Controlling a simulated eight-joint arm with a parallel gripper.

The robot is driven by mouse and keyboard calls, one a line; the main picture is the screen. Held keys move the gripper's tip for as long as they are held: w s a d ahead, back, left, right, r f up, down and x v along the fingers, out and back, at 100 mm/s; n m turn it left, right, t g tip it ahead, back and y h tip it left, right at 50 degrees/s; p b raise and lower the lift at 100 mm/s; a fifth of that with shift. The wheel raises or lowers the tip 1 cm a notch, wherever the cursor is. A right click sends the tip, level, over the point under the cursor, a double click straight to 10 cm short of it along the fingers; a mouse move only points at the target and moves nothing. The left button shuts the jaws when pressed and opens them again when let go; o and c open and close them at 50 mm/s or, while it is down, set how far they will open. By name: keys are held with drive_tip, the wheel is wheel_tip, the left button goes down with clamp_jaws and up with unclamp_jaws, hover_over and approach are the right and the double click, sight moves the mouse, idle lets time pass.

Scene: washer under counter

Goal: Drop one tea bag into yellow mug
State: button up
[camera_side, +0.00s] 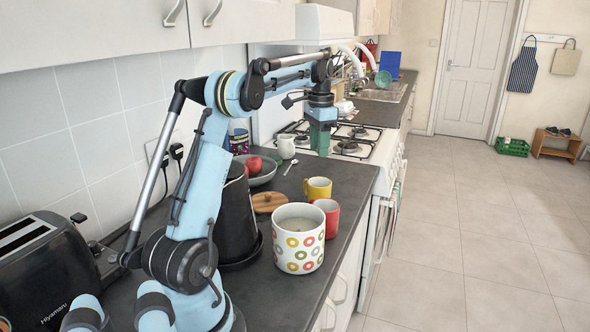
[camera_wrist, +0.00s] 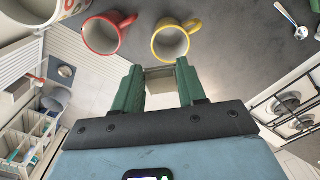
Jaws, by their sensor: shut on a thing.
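The yellow mug (camera_side: 317,189) stands upright on the dark counter, beside the red mug (camera_side: 329,216). In the wrist view the yellow mug (camera_wrist: 170,42) lies just beyond my fingertips, its inside plain grey. My gripper (camera_side: 320,140) hangs fingers-down above the counter near the hob, higher than the yellow mug and behind it. In the wrist view its green fingers (camera_wrist: 159,80) are shut on a small pale, flat thing (camera_wrist: 160,72), which looks like a tea bag. The large ring-patterned canister (camera_side: 299,254) stands open in front of the mugs; its contents are pale and indistinct.
A wooden lid (camera_side: 268,203) lies behind the canister. A bowl (camera_side: 264,177) with red fruit, a white jug (camera_side: 286,146) and a spoon (camera_side: 290,167) are farther back. A black kettle (camera_side: 236,218) stands at the left. The counter's right edge runs close to the mugs.

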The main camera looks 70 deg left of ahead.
drive_tip(key=shift+f, duration=2.3)
drive_tip(key=o, duration=1.1)
drive_tip(key=shift+r, duration=0.15)
wheel_tip(320, 180, up, 12)
drive_tip(key=shift+f, duration=0.1)
drive_tip(key=shift+d, duration=0.1)
